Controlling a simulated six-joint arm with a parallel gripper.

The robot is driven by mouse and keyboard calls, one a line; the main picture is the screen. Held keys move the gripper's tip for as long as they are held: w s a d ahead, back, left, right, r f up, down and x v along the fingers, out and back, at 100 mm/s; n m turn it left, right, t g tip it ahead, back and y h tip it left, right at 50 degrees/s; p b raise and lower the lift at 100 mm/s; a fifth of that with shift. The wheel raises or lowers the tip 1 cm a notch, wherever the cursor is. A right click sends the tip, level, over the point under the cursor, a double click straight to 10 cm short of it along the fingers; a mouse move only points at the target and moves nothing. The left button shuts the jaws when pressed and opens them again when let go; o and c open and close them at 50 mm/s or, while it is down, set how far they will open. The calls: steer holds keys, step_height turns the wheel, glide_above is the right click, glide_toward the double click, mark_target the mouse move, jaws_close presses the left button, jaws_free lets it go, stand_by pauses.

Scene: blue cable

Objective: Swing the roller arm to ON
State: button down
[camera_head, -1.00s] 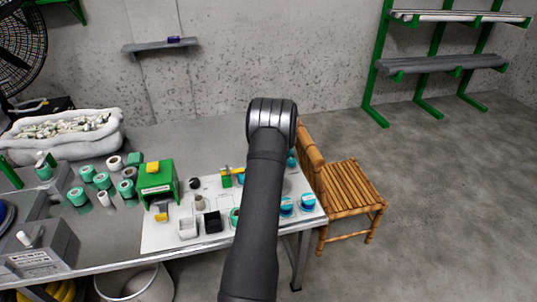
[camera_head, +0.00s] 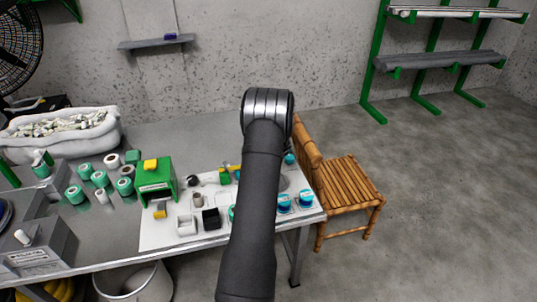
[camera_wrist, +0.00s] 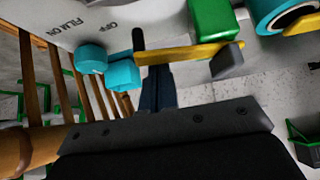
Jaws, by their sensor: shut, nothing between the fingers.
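A thin dark post (camera_wrist: 138,38) shows just above that end. I cannot tell whether the fingers touch the bar. The panel (camera_wrist: 85,20) carries OFF and ON lettering.
Blue knobs (camera_wrist: 118,72) lie left of the fingers in the wrist view. A bamboo chair (camera_head: 348,183) stands right of the table.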

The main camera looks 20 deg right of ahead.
steer(key=shift+s+a, duration=0.3)
steer(key=shift+s, duration=0.45)
steer(key=shift+s+a, duration=0.25)
steer(key=shift+s, duration=0.45)
steer(key=shift+s+a+f, duration=0.1)
steer(key=shift+s+a, duration=0.35)
steer(key=shift+s, duration=0.05)
steer(key=shift+s+a+f, duration=0.1)
steer(key=shift+a+f, duration=0.05)
steer(key=shift+a, duration=0.1)
steer(key=w+d, duration=0.1)
steer(key=d, duration=0.1)
steer(key=w+d, duration=0.1)
steer(key=d, duration=0.1)
steer(key=shift+w+r, duration=0.2)
steer(key=shift+w, duration=0.1)
steer(key=s+a+r, duration=0.3)
steer(key=a+r, duration=0.2)
steer(key=r, duration=0.3)
steer(key=shift+s, duration=0.2)
